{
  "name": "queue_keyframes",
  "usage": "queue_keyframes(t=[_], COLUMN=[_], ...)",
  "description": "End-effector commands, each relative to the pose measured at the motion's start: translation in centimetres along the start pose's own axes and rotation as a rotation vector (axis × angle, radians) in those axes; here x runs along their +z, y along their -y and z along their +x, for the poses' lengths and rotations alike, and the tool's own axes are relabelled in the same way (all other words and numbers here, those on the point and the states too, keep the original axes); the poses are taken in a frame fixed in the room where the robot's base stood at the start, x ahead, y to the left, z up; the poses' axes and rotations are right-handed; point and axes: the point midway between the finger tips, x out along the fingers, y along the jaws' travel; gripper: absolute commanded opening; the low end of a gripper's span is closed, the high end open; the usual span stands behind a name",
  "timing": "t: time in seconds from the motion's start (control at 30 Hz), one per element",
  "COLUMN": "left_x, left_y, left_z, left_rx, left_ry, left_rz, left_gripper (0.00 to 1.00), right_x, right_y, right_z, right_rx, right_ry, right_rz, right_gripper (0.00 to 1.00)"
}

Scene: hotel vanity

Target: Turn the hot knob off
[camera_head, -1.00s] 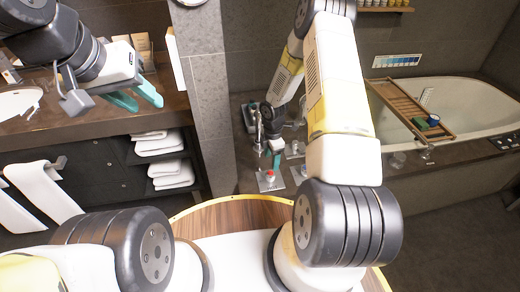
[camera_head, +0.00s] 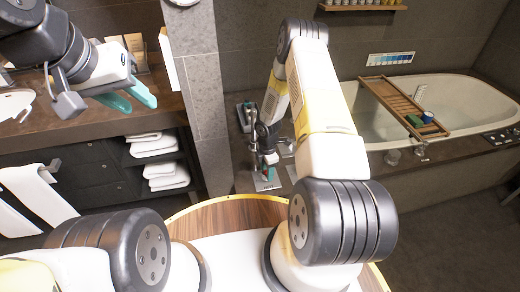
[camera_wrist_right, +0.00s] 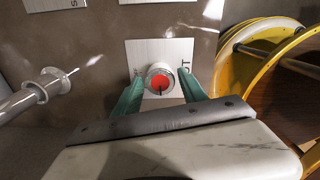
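The hot knob is a round metal knob with a red face (camera_wrist_right: 160,80) and a small dark mark. It stands on a square pale plate (camera_wrist_right: 176,48), where part of a label ending in "T" shows. My right gripper (camera_wrist_right: 163,93) has its teal fingers apart, one on each side of the knob; I cannot tell whether they touch it. In the head view my right gripper (camera_head: 268,173) is low over the plate (camera_head: 263,184) and mostly hides the knob. My left gripper (camera_head: 131,97) is empty, with its teal fingers apart, above the vanity counter.
A metal spout (camera_wrist_right: 48,84) is left of the knob in the wrist view. More label plates lie along the top edge. My yellow-rimmed base is close on the right. In the head view a bathtub (camera_head: 470,95) with a wooden tray (camera_head: 398,101) stands right; towels (camera_head: 165,170) are on shelves left.

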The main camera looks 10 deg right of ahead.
Motion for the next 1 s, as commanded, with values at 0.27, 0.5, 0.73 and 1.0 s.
queue_keyframes(t=[0.27,0.5,0.73,1.0], left_x=[0.0,0.0,0.0,0.0], left_y=[0.0,0.0,0.0,0.0], left_z=[0.0,0.0,0.0,0.0], left_rx=[0.0,0.0,0.0,0.0], left_ry=[0.0,0.0,0.0,0.0], left_rz=[0.0,0.0,0.0,0.0], left_gripper=[0.36,0.36,0.36,0.36], right_x=[-0.02,-0.03,-0.09,-0.07], right_y=[0.0,-0.01,-0.03,-0.02], right_z=[-0.03,-0.04,-0.06,-0.07], right_rx=[0.0,0.0,0.001,0.001], right_ry=[0.0,0.0,-0.001,0.0], right_rz=[0.0,0.03,0.146,0.383], right_gripper=[0.0,0.0,0.0,0.0])
